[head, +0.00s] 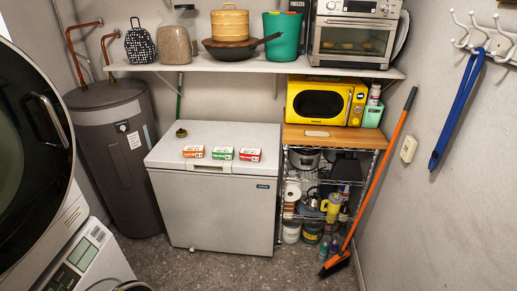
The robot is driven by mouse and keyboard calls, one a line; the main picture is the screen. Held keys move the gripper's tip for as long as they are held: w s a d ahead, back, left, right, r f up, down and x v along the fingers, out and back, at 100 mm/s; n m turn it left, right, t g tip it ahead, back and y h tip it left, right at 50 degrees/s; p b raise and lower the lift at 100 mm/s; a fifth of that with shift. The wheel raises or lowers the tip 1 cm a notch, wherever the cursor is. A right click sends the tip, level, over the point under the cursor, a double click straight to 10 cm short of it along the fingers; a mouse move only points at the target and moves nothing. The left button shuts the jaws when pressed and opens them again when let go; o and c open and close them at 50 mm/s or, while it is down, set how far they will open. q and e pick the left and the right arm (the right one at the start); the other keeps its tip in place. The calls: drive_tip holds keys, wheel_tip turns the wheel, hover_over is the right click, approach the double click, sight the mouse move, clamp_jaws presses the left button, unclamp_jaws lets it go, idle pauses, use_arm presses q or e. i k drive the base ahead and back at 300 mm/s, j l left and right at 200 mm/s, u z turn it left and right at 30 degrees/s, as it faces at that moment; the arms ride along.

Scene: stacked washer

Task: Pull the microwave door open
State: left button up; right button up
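The yellow microwave (357,101) stands on the wooden top of a wire shelf rack, right of the middle in the head view. Its front faces me, with a dark window in the door (317,105) and a control panel at the right side. The door looks closed. Neither of my grippers shows in the head view.
A white chest freezer (222,213) stands left of the rack, with small boxes on its lid. A broom (378,175) leans at the rack's right. A shelf (240,65) with a toaster oven (352,40) hangs above. A stacked washer (70,254) is at left. Grey floor (205,268) lies in front.

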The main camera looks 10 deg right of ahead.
sight(312, 103)
drive_tip(key=i+z, duration=0.1)
drive_tip(key=z, duration=0.25)
drive_tip(key=i+l+z, duration=0.1)
drive_tip(key=z, duration=0.2)
